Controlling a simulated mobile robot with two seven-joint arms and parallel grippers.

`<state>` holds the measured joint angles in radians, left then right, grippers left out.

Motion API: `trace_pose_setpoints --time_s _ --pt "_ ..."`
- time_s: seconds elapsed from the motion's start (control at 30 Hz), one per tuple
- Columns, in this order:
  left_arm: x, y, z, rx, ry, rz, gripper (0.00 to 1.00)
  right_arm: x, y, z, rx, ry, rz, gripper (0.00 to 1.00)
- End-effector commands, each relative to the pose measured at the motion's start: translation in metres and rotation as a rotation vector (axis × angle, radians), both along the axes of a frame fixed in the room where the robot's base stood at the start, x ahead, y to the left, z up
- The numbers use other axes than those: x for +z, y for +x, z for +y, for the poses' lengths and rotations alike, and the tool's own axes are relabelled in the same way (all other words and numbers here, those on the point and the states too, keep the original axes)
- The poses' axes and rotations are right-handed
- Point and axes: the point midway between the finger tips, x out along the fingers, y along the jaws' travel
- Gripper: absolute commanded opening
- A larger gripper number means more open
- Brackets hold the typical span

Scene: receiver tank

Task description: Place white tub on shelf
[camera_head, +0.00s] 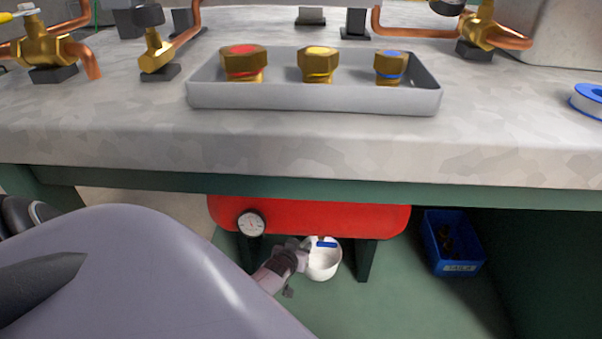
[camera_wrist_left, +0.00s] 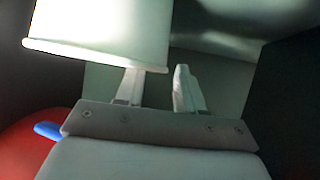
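The white tub (camera_head: 322,262) is under the bench, below the red tank (camera_head: 310,217). My left gripper (camera_head: 300,248) reaches in from the left, at the tub's left side near its rim. In the left wrist view the tub (camera_wrist_left: 98,30) fills the upper left and hides the tip of one finger. The left gripper's fingers (camera_wrist_left: 158,85) stand apart with a visible gap, and nothing is clearly clamped between them. Whether a finger touches the tub cannot be told. My right gripper is out of view.
A small blue handle (camera_head: 326,244) sits over the tub. A blue bin (camera_head: 452,243) stands to the right under the bench. On the benchtop (camera_head: 300,140) a grey tray (camera_head: 315,99) holds three brass fittings. Dark tank legs flank the tub. Green floor is clear in front.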

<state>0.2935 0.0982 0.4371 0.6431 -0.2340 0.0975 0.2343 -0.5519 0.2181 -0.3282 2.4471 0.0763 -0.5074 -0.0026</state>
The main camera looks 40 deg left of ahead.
Motion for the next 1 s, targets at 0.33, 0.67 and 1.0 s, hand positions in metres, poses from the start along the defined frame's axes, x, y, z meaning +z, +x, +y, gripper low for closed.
trace_pose_setpoints --time_s 0.33,0.67,1.0 --pt "0.027 -0.033 -0.014 -0.001 0.000 0.002 0.38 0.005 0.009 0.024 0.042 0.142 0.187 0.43" --pt "0.047 -0.066 -0.028 0.001 0.000 0.001 0.38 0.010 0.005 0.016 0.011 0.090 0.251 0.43" --pt "0.056 -0.087 -0.036 0.000 0.000 0.000 0.38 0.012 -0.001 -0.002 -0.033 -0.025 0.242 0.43"
